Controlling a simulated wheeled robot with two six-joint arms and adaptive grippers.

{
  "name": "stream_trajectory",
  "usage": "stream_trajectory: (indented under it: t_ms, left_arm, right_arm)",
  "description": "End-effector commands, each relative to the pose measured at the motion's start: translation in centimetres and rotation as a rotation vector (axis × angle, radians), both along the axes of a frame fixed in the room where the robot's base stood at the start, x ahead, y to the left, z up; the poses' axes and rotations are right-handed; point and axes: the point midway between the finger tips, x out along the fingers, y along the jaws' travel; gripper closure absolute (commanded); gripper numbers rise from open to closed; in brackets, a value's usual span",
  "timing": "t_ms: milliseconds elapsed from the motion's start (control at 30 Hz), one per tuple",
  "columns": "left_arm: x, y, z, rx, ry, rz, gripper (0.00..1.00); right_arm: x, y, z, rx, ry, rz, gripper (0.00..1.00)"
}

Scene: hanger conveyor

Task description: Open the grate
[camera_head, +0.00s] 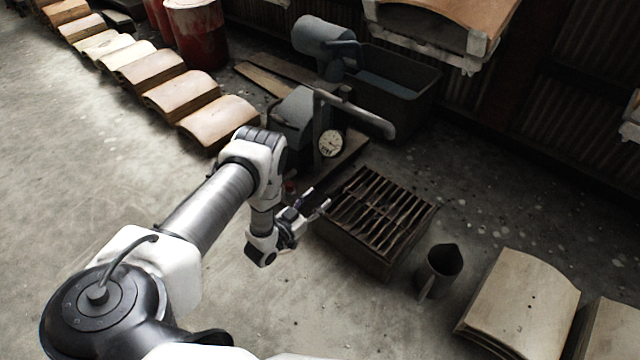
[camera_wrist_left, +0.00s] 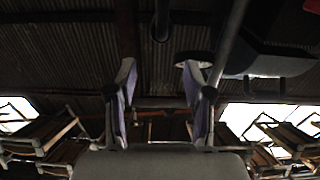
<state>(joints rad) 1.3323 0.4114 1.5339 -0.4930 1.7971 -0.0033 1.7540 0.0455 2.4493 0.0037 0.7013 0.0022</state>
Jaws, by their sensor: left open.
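The grate (camera_head: 384,207) is a dark, rusty set of parallel slats on top of a low, square brown box (camera_head: 352,248) on the floor. It looks lying flat over the box. My left gripper (camera_head: 318,203) is at the grate's left side in the head view, close to its near-left edge; I cannot tell whether it touches. In the left wrist view my left gripper (camera_wrist_left: 158,85) has its two fingers apart with nothing between them. The grate cannot be made out in that view. My right gripper is not in view.
A machine with a round dial (camera_head: 332,144) and a bent pipe stands just behind the grate. A dark jug (camera_head: 440,268) stands to its right on the floor. Curved tan slabs (camera_head: 523,300) lie at the lower right. A dark trough (camera_head: 395,92) is farther back.

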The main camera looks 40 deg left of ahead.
Motion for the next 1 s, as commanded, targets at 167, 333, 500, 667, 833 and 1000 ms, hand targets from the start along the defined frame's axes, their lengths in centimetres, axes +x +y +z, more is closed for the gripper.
stream_trajectory:
  t_ms: [167, 333, 500, 667, 833, 1000]
  left_arm:
    - [-0.6, 0.2, -3.2, 0.000, 0.019, 0.005, 0.49]
    - [1.9, 0.0, -3.2, 0.000, 0.015, 0.005, 0.49]
    - [5.2, -0.3, -3.3, 0.000, 0.017, 0.004, 0.49]
    - [6.8, -0.4, -3.0, 0.000, 0.019, 0.006, 0.49]
    - [6.9, -0.4, -2.8, 0.000, 0.021, 0.006, 0.49]
    - [6.9, -0.4, -2.8, 0.000, 0.021, 0.006, 0.88]
  right_arm:
    - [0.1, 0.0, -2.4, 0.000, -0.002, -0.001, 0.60]
    - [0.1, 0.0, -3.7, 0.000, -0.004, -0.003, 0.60]
    - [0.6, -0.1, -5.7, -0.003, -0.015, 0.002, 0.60]
    - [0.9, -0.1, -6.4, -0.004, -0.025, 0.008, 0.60]
    - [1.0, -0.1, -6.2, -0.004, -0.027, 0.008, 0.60]
    - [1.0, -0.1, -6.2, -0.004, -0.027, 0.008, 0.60]
